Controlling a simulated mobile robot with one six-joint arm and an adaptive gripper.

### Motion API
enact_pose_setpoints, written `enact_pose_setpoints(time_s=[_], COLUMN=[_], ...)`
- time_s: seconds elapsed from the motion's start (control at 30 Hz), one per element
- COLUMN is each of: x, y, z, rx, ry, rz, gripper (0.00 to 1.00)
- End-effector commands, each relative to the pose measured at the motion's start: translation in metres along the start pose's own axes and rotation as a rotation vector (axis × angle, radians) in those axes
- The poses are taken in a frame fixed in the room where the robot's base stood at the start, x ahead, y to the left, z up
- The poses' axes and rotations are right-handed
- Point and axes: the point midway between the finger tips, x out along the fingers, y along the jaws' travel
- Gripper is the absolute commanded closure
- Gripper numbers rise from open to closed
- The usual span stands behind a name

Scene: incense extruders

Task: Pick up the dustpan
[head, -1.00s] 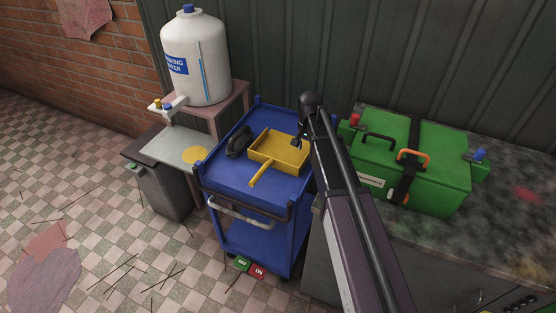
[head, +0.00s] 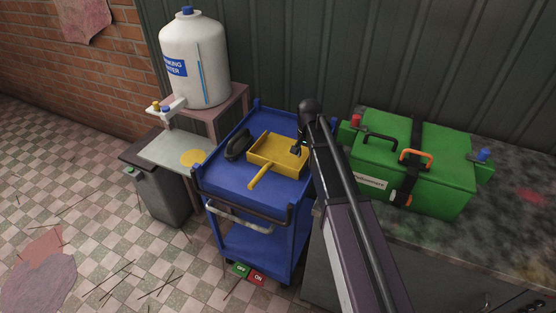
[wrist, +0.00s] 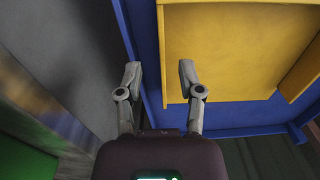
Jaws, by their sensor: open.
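The yellow dustpan (head: 284,154) lies on the top of the blue trolley (head: 226,181), its handle (head: 259,178) pointing to the front left. My gripper (head: 298,149) is at the right side of the pan in the head view, partly hidden by my arm. In the wrist view my gripper (wrist: 160,78) is open and empty. One fingertip overlaps the dustpan's tray (wrist: 220,50), and the other is outside its edge, over the trolley's rim. The pan's side wall appears between the fingers. Whether they touch it I cannot tell.
A black object (head: 238,145) lies left of the dustpan on the trolley. A green box (head: 440,180) stands on the counter (head: 520,228) to the right. A white water tank (head: 199,65) on a stand (head: 232,104) is behind left. A grey bin (head: 161,190) stands left of the trolley.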

Motion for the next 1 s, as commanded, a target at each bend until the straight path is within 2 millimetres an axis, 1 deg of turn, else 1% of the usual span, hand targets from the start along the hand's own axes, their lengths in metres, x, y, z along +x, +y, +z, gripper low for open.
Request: enact_pose_setpoints(time_s=[0.03,0.5,0.7,1.0], x=[0.007,0.041,0.046,0.046], y=[-0.001,-0.003,-0.003,-0.003], z=[0.0,-0.002,-0.002,-0.002], rx=[0.0,-0.002,-0.002,-0.001], ry=[0.0,0.0,0.0,0.0], rz=[0.0,0.0,0.0,0.0], gripper=[0.51,0.51,0.51,0.51])
